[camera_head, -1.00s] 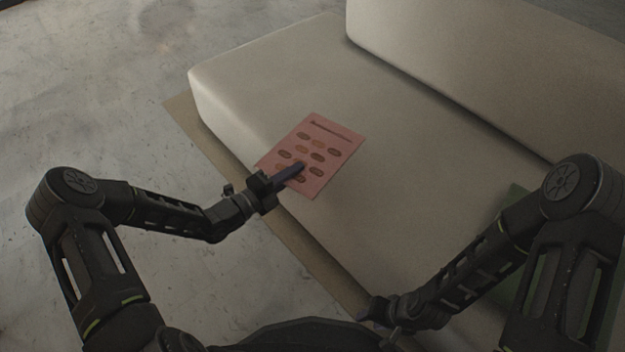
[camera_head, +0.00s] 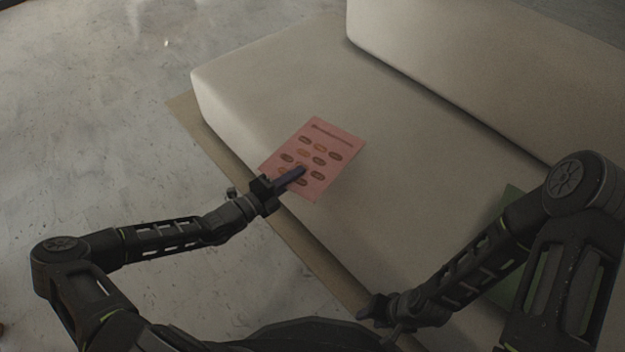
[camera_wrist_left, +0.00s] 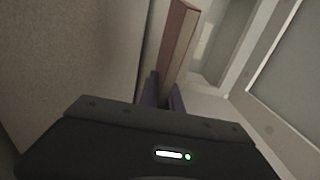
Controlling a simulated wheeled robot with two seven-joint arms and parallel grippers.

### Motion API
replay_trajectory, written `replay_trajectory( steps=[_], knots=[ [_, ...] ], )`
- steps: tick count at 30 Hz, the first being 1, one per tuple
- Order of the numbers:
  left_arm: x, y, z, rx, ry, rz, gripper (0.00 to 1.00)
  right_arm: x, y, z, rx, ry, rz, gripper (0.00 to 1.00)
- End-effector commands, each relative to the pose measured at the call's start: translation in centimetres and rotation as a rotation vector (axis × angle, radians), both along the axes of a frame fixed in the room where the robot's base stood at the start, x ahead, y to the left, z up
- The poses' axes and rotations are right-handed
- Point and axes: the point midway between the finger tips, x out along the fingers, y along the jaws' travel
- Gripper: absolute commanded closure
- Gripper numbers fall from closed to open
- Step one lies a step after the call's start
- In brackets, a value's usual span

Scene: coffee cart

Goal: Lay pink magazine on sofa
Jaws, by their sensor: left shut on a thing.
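The pink magazine (camera_head: 318,152) shows in the head view over the front part of the cream sofa (camera_head: 265,85), with its printed face up. My left gripper (camera_head: 301,170) is shut on the magazine's near edge. In the left wrist view the magazine (camera_wrist_left: 180,40) shows edge-on between the fingers (camera_wrist_left: 162,92), with the pale sofa (camera_wrist_left: 75,50) close on the left. I cannot tell whether the magazine touches the seat. My right gripper (camera_head: 372,308) is low in the head view, near the sofa's front edge; its fingers are too unclear to tell their state.
The sofa's raised back (camera_head: 490,70) runs along the upper right. A green thing (camera_head: 508,285) lies on the right, partly hidden behind my right arm. The seat around the magazine is bare. Grey floor (camera_head: 90,110) is open on the left.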

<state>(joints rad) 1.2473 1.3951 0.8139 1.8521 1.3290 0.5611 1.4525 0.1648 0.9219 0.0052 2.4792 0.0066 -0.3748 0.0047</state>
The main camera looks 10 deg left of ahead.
Motion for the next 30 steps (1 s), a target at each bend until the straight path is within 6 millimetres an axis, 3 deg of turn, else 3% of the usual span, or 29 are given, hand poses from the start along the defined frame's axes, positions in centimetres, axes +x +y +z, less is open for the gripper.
replay_trajectory(
  steps=[11,23,30],
  knots=[
    [0.0,0.0,-4.8,-0.003,-0.002,0.001,1.00,0.4,0.1,-2.9,-0.002,-0.010,-0.006,0.64],
    [0.0,0.0,-5.4,-0.002,-0.002,0.000,1.00,0.5,0.1,-3.1,-0.002,-0.013,-0.007,0.64],
    [0.0,0.0,-9.2,-0.002,-0.001,0.000,1.00,0.8,0.1,-5.5,-0.004,-0.022,-0.011,0.64]
  ],
)
